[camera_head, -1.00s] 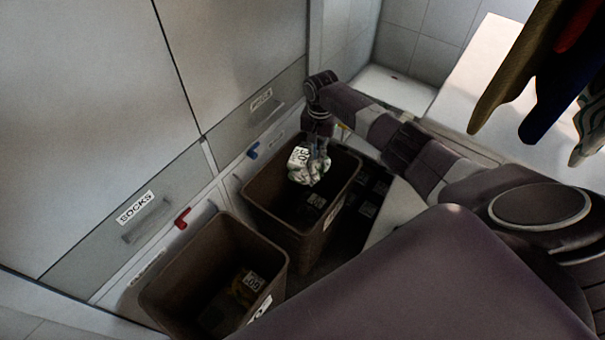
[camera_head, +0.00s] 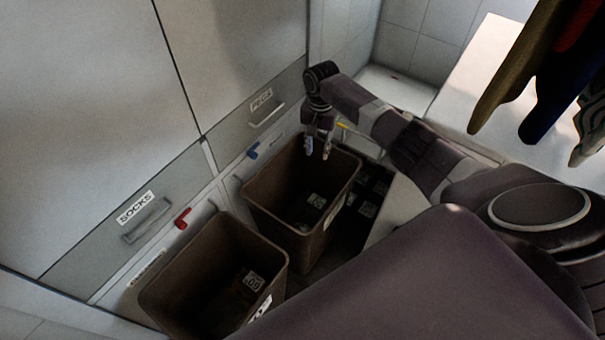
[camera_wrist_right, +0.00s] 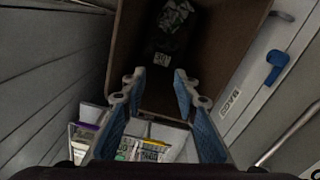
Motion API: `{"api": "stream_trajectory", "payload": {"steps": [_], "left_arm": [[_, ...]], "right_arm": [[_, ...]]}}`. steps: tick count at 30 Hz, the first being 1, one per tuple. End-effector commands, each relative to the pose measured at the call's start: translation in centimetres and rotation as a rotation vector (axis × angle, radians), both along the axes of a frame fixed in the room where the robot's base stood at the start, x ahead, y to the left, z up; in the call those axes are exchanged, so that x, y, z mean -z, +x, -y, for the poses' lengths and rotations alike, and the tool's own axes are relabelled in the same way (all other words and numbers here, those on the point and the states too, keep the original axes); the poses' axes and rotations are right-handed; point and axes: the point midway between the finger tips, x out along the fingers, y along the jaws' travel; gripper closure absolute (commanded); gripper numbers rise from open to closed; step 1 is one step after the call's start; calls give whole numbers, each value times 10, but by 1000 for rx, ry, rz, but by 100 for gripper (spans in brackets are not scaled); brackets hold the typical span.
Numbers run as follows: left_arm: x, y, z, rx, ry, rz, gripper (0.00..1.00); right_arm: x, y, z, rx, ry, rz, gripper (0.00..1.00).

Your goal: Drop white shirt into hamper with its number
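My right gripper (camera_head: 319,146) is open and empty above the far brown hamper (camera_head: 268,188). In the right wrist view its two blue-padded fingers (camera_wrist_right: 160,85) are spread apart with nothing between them. Inside that hamper a crumpled pale patterned cloth (camera_wrist_right: 175,14) lies at the bottom in the right wrist view, close to a white number tag (camera_wrist_right: 161,59). A tag (camera_head: 316,200) also shows there in the head view, too small to read. The near brown hamper (camera_head: 185,268) holds dark cloth and a white number tag (camera_head: 253,281). My left gripper is not in view.
Drawers labelled SOCKS (camera_head: 136,207) and PEGS (camera_head: 261,100) stand behind the hampers, with a red hook (camera_head: 182,218) and a blue hook (camera_head: 253,150) below. Coloured clothes (camera_head: 545,75) hang at the upper right. A white counter (camera_head: 485,75) lies beyond my right arm.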

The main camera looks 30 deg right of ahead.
Motion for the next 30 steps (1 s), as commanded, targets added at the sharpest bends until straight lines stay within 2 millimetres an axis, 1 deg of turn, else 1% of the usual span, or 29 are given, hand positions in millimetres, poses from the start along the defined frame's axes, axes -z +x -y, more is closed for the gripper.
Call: {"api": "stream_trajectory", "payload": {"steps": [1,6,9,12,15,18,30], "left_arm": [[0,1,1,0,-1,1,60],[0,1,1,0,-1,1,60],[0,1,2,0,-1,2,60],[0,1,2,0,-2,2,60],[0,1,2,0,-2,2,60],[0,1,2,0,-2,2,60],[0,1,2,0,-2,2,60]], "right_arm": [[-13,1,1,-1,0,5,72],[-51,2,1,-1,-2,6,72],[-69,1,1,0,-1,4,72],[-82,1,1,0,0,3,72],[-90,1,1,1,0,1,72],[-94,1,1,1,-1,2,72],[-94,1,1,0,0,1,72]]}}
